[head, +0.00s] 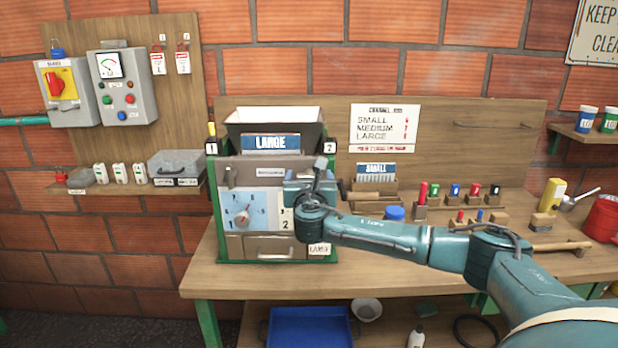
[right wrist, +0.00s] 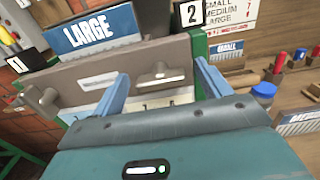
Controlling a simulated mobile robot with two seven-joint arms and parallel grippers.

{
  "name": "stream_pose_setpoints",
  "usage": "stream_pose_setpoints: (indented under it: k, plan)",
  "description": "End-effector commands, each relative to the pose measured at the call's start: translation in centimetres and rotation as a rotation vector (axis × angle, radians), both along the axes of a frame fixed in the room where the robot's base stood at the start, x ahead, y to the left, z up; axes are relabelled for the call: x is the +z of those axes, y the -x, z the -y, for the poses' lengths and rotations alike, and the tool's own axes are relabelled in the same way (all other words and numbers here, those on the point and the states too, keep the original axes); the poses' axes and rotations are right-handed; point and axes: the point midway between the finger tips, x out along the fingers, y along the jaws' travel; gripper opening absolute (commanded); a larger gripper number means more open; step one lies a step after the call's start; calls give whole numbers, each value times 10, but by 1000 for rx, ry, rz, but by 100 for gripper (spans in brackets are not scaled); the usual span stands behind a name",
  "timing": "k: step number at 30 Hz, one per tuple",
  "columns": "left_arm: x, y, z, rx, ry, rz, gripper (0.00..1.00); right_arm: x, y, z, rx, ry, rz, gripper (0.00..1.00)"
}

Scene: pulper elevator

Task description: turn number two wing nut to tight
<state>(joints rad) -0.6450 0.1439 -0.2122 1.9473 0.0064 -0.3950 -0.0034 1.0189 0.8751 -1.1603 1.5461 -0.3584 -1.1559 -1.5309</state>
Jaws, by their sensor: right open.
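The number two wing nut (right wrist: 155,78) is a grey bar with a small hub on the machine's front panel, below the black "2" tag (right wrist: 190,13). Its bar looks roughly level in the right wrist view. My right gripper (right wrist: 163,70) is open, its two blue fingers standing apart on either side of the wing nut; I see no contact. In the head view the right gripper (head: 300,186) covers the panel's right side, hiding most of that nut. The number one wing nut (right wrist: 46,97) sits at the panel's left, also seen in the head view (head: 230,176). My left gripper is not in view.
The machine has a hopper (head: 273,119) with a "LARGE" card, a dial (head: 243,212) and a drawer (head: 272,247). On the bench right of it stand a blue-lidded jar (head: 395,213), a "SMALL" card (head: 376,170) and several coloured pegs. The bench front is mostly clear.

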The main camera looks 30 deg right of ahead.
Motion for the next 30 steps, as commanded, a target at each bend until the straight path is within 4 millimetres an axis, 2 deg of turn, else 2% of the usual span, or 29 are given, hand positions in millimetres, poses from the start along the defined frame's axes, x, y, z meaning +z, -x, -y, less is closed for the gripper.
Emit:
stream_pose_setpoints:
  k: [3, 19, 30]
  plan:
    - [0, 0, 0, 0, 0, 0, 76, 0, 0, 0, 0, 0, 0, 75]
    - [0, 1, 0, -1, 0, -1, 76, 0, 0, 0, 0, 0, 0, 32]
    - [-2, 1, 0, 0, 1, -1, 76, -2, 1, 0, 0, -59, 34, 32]
